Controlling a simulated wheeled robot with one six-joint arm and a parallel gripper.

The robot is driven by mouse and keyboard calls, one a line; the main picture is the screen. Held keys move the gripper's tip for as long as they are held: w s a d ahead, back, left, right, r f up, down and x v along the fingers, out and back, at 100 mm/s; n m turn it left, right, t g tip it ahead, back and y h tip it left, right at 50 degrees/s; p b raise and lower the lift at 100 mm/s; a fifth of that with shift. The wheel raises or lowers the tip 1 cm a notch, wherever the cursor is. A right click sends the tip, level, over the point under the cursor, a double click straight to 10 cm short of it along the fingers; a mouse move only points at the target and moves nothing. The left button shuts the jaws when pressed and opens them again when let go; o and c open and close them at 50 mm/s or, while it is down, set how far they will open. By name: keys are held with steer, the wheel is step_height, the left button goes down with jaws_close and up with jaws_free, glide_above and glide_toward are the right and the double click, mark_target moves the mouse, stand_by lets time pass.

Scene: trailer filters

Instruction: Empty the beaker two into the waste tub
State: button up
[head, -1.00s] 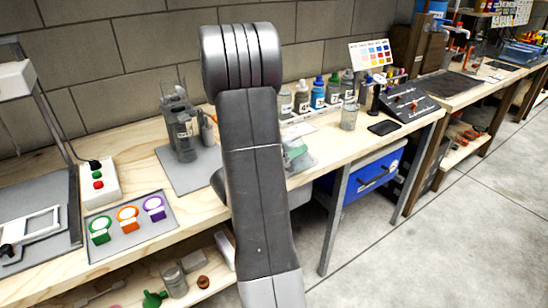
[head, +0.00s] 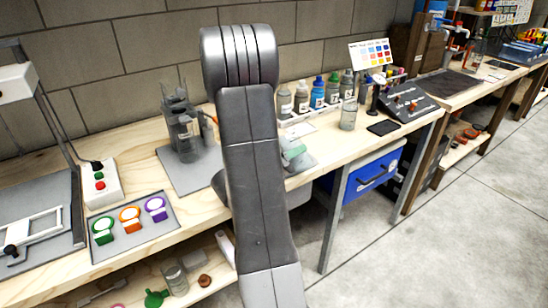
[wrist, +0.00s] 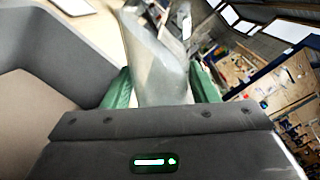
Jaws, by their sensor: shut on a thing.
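In the wrist view my gripper (wrist: 160,92) has green fingertips on both sides of a clear, tilted beaker (wrist: 155,60) and is shut on it. I cannot read a number on the beaker or see its contents clearly. In the head view my arm hides most of the gripper and the held beaker. A grey box-like tub (head: 299,195) shows partly beside my arm, below the bench edge; I cannot tell whether it is the waste tub. Another clear beaker (head: 348,116) stands upright on the bench, right of my arm.
A grey stand with vessels (head: 183,135) is on a mat left of my arm. Several bottles (head: 318,92) line the wall. A tray with coloured pieces (head: 133,225) is at front left.

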steer(key=shift+d+r+n+p, duration=0.1)
steer(key=shift+r+n+p, duration=0.45)
steer(key=shift+p, duration=0.4)
steer(key=shift+s+f+n+p, duration=0.1)
steer(key=shift+f+n+p, duration=0.15)
steer(key=shift+n+p, duration=0.5)
steer(key=shift+f+n+p, duration=0.25)
steer(key=shift+n+p, duration=0.1)
steer(key=shift+n, duration=0.65)
stand_by(1.5)
steer(key=shift+w+a+f+n+p, duration=0.2)
steer(key=shift+w+a+n+p, duration=0.4)
steer(key=shift+n+p, duration=0.5)
stand_by(0.9)
steer(key=shift+w+a+f+n+p, duration=0.15)
steer(key=shift+n+p, duration=0.55)
steer(key=shift+p, duration=0.7)
stand_by(0.4)
